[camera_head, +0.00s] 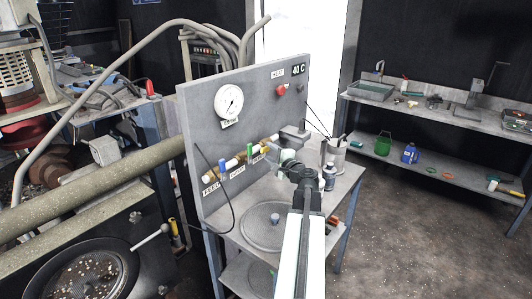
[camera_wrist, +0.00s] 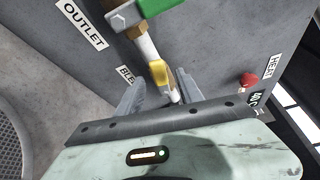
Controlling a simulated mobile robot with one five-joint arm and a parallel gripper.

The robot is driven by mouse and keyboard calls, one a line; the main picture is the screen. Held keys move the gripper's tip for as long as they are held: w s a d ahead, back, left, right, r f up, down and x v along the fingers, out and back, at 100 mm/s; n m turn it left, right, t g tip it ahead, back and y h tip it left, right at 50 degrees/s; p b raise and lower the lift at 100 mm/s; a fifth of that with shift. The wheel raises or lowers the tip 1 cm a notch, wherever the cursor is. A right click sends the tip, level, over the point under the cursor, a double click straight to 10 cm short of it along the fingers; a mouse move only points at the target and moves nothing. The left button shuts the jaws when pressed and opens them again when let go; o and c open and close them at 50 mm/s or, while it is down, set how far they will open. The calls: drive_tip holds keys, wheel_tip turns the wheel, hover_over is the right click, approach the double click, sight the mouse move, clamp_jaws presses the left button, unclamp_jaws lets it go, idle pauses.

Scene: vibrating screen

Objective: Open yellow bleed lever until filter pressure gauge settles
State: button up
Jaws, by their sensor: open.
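The yellow bleed lever (camera_wrist: 159,73) shows in the wrist view on a white pipe, beside a partly hidden label starting "BLE". My gripper (camera_wrist: 161,82) is open, with one finger on each side of the lever. I cannot tell whether either finger touches it. In the head view my gripper (camera_head: 287,156) is at the panel's pipe, and I cannot make out the yellow lever there. The round white pressure gauge (camera_head: 229,101) is on the grey panel above the pipe. Its needle is too small to read surely.
A green lever (camera_head: 250,152) and a blue lever (camera_head: 222,168) sit left of my gripper on the same pipe. A red knob (camera_head: 282,90) is at the panel's upper right. A dark bottle (camera_head: 329,177) and a grey cup (camera_head: 335,153) stand close to my arm's right.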

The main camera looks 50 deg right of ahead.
sight(268, 149)
drive_tip(key=shift+x, duration=1.2)
clamp_jaws()
drive_tip(key=shift+a, duration=0.1)
